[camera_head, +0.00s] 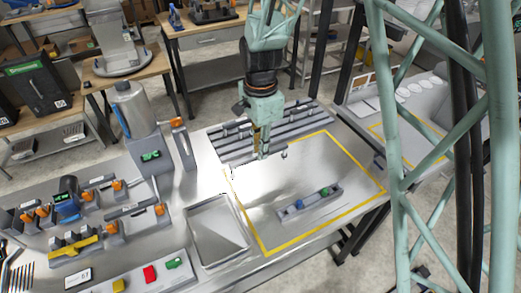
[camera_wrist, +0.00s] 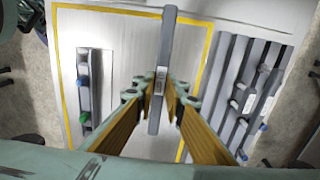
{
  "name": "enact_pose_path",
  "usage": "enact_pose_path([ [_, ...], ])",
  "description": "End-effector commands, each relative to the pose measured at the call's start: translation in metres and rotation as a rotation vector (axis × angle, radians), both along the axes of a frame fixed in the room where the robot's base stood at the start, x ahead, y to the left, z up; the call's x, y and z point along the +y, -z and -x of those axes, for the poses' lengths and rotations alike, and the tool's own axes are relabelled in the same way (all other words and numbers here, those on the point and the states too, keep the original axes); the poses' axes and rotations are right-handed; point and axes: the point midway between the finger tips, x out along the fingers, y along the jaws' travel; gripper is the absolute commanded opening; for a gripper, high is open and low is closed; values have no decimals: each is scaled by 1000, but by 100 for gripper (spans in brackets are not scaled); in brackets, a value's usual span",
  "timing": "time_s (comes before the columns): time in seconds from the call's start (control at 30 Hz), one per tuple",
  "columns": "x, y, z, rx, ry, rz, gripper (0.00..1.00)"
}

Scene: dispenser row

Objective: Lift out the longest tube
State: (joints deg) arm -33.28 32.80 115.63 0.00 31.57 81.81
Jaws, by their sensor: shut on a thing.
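My gripper (camera_wrist: 158,86) is shut on a long grey tube (camera_wrist: 167,40) with a small white label. The tube runs lengthwise through the wrist view, its near end just below the fingertips. It overlaps the yellow line beside the rack and looks raised; its height is hard to judge. The rack (camera_wrist: 222,65) lies to the right in the wrist view, with several more grey tubes in parallel rows. In the head view my gripper (camera_head: 262,150) is at the front edge of the rack (camera_head: 225,155), and the held tube is hard to make out there.
A small grey holder (camera_head: 312,207) with blue and green pieces lies inside the yellow outline (camera_head: 350,160). An empty metal tray (camera_head: 217,232) stands left of it. A grey dispenser with a cylinder (camera_head: 133,108) stands behind. Much of the outlined area is clear.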

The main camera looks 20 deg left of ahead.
Motion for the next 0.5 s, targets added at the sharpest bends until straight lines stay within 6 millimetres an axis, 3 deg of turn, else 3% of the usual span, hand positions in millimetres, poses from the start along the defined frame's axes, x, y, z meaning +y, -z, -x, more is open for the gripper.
enact_pose_path([
  [0.5,0,-15,0,-1,0,-1,2],
])
